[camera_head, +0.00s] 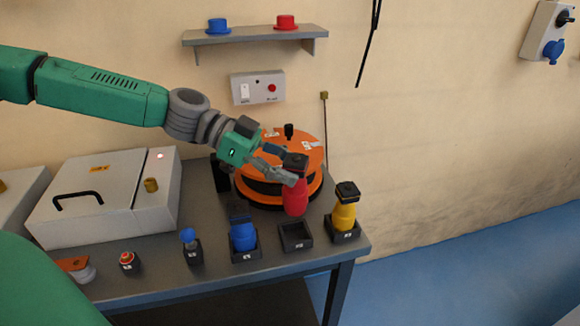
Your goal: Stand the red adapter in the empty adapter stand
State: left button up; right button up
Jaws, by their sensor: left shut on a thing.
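The red adapter (296,201) has a dark square top and hangs upright in my left gripper (285,170). The gripper is shut on the adapter near its top. The adapter is above and a little behind the empty adapter stand (296,239), a small black square tray near the table's front edge. Its lower end appears apart from the stand. The blue adapter (243,237) stands in the stand to the left. The yellow adapter (344,213) stands in the stand to the right. My right gripper is not in view.
The orange round bender (262,150) stands just behind the gripper. A grey box with a handle (90,195) sits at the left of the table (210,281). A small blue-topped item (188,237) and a red button (127,258) stand along the front. A shelf (250,38) hangs above.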

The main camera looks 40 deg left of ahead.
aim_at(290, 195)
pick_arm(q)
jog(key=shift+w+f, duration=0.1)
jog(key=shift+f, duration=0.2)
jog(key=f+b, duration=0.2)
jog(key=shift+d+b, duration=0.1)
jog(key=shift+b, duration=0.2)
jog(key=shift+f+b, duration=1.45)
jog(key=shift+f, duration=0.1)
jog(key=shift+f+b, duration=0.95)
jog(key=shift+b, duration=0.2)
jog(key=shift+r, duration=0.15)
jog(key=shift+r+p, duration=0.6)
dwell(1.8)
